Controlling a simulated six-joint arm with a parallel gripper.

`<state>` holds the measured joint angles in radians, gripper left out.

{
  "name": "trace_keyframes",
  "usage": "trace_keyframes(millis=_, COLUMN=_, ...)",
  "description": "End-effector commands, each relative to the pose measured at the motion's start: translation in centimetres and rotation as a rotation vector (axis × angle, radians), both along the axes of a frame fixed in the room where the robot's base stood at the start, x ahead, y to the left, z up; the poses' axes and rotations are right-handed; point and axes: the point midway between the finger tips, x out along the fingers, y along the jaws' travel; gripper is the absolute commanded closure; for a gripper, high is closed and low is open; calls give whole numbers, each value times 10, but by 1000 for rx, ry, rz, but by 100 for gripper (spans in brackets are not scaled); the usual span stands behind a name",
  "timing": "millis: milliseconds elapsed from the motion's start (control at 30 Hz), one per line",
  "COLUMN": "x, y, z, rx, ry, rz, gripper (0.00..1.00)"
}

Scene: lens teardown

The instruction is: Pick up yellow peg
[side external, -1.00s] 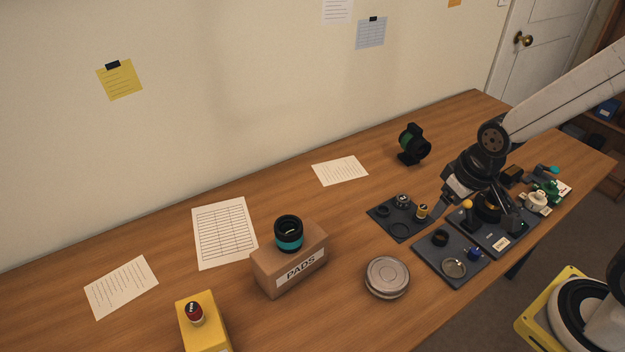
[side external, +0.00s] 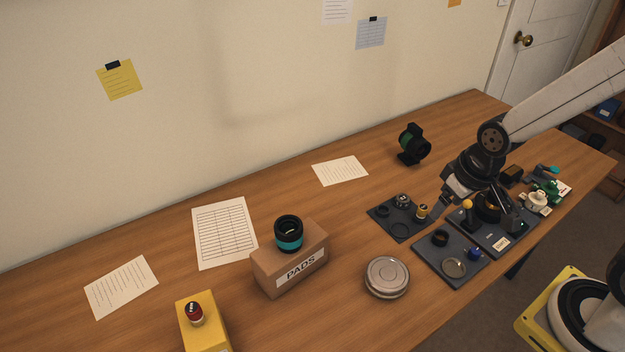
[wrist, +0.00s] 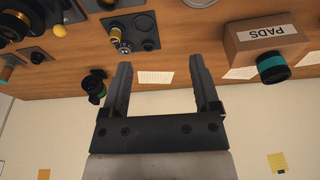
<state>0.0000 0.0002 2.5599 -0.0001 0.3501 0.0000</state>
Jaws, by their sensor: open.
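The yellow peg (side external: 422,211) appears as a short yellow cylinder standing on a dark tray (side external: 401,233). In the wrist view the peg (wrist: 116,34) lies beyond and slightly left of my left fingertip. My gripper (wrist: 161,63) is open, with nothing between its two fingers. In the side view my gripper (side external: 440,208) hangs just right of the peg. The fingers are small and partly merged with the dark parts there, so the exact gap to the peg cannot be told.
Other small parts stand on the same tray. A second dark tray (side external: 430,262) and a fixture beside a yellow ball (side external: 467,204) stand close on the right. A round metal tin (side external: 387,277) and the PADS box (side external: 271,274) stand to the left. The wood between is clear.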

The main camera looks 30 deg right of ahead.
Motion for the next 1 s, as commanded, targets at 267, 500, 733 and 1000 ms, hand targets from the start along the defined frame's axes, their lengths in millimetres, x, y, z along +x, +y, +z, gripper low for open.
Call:
trace_keyframes(millis=267, x=-2, y=-1, z=-2, rx=12, ry=15, rz=-27, gripper=21)
trace_keyframes(millis=500, x=-14, y=-7, z=-17, rx=99, ry=122, rz=-212, gripper=21)
trace_keyframes(millis=733, x=-30, y=-7, z=-37, rx=281, ry=292, rz=-538, gripper=21)
trace_keyframes(millis=1000, x=-32, y=0, z=-50, rx=552, ry=463, rz=-934, gripper=21)
